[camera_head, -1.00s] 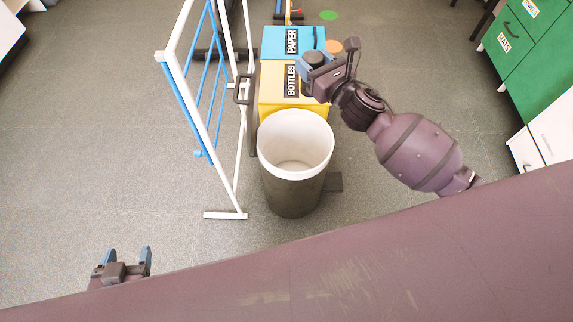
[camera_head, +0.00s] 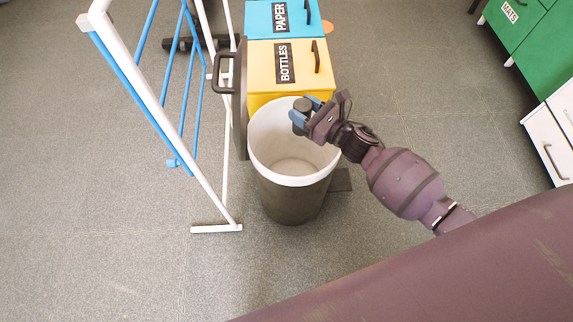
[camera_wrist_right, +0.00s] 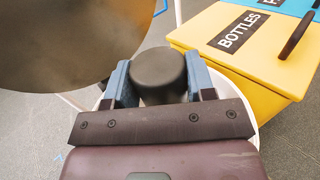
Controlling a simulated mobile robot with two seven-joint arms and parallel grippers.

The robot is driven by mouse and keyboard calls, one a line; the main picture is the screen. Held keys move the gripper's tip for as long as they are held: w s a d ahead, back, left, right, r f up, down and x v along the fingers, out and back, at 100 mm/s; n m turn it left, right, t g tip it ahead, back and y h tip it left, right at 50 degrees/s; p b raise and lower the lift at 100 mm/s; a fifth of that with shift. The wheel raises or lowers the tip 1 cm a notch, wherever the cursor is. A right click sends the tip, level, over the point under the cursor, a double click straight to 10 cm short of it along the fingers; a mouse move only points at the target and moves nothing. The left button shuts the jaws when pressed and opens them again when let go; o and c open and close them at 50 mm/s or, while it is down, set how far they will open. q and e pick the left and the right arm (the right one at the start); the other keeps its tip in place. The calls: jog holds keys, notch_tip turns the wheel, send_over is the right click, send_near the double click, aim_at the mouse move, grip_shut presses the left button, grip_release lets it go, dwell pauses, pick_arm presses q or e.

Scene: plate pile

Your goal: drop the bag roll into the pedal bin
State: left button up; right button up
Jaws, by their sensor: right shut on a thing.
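The pedal bin (camera_head: 290,200) stands open in the middle of the head view, with a white rim and liner and a dark body. Its lid (camera_wrist_right: 75,40) seems to be the large dark panel at the upper left of the right wrist view. My right gripper (camera_head: 302,112) is over the bin's far right rim. It is shut on the bag roll (camera_wrist_right: 158,74), a dark cylinder between the blue fingers. The roll also shows in the head view (camera_head: 302,104). The bin's inside looks empty. My left gripper is out of view.
A yellow BOTTLES box (camera_head: 308,62) and a blue PAPER box (camera_head: 262,18) stand behind the bin. A white and blue drying rack (camera_head: 165,95) stands close at its left. Green drawers (camera_head: 530,45) and a white cabinet (camera_head: 552,145) are at the right. Floor in front is clear.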

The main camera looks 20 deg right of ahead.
notch_tip(320, 180, down, 4)
jog(key=shift+s+r+b, duration=0.1)
jog(key=shift+b, duration=0.8)
pick_arm(q)
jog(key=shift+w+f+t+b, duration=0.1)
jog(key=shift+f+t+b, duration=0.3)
jog(key=shift+b, duration=0.1)
pick_arm(e)
jog(key=shift+f, duration=0.7)
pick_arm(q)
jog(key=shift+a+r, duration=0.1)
pick_arm(e)
jog(key=shift+r, duration=0.1)
jog(key=o, duration=1.1)
jog(key=shift+s+d, duration=0.25)
jog(key=shift+s, duration=0.05)
pick_arm(q)
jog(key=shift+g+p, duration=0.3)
jog(key=shift+p, duration=0.45)
pick_arm(e)
jog(key=v, duration=1)
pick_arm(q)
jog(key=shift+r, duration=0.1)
pick_arm(e)
jog(key=shift+w, duration=0.1)
